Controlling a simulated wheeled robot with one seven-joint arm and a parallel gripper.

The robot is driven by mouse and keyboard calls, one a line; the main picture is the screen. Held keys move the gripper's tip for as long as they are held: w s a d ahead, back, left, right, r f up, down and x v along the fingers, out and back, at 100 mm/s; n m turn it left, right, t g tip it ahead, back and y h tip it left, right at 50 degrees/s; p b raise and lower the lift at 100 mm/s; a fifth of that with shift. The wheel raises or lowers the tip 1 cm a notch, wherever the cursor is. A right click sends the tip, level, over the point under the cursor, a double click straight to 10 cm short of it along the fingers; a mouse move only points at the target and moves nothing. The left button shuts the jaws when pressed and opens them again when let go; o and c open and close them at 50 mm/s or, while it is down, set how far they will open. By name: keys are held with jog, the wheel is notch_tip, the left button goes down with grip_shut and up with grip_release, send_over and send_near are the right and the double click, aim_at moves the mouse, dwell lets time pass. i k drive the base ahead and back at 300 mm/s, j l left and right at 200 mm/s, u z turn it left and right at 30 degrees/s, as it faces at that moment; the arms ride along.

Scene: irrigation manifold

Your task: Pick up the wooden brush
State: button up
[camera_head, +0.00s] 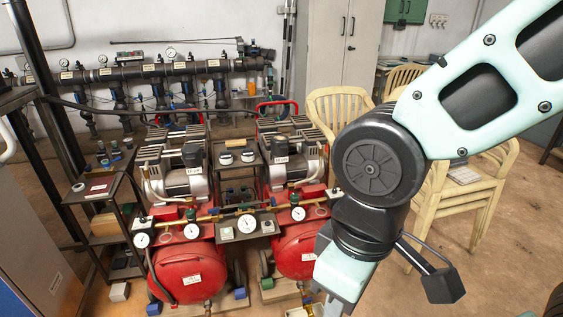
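I cannot make out a wooden brush anywhere in the head view. My arm comes in from the upper right and bends down at a dark joint.
Two red compressors (187,272) with gauges fill the middle. A dark shelf rack (110,240) stands at left, and a pipe manifold (145,72) runs along the wall. Stacked cream chairs (470,195) stand behind my arm. Floor (500,265) is clear at lower right.

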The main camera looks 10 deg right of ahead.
aim_at(234, 144)
jog(key=i+j, duration=0.3)
jog(key=i, duration=0.2)
jog(key=i+j, duration=0.35)
jog(key=i, duration=0.15)
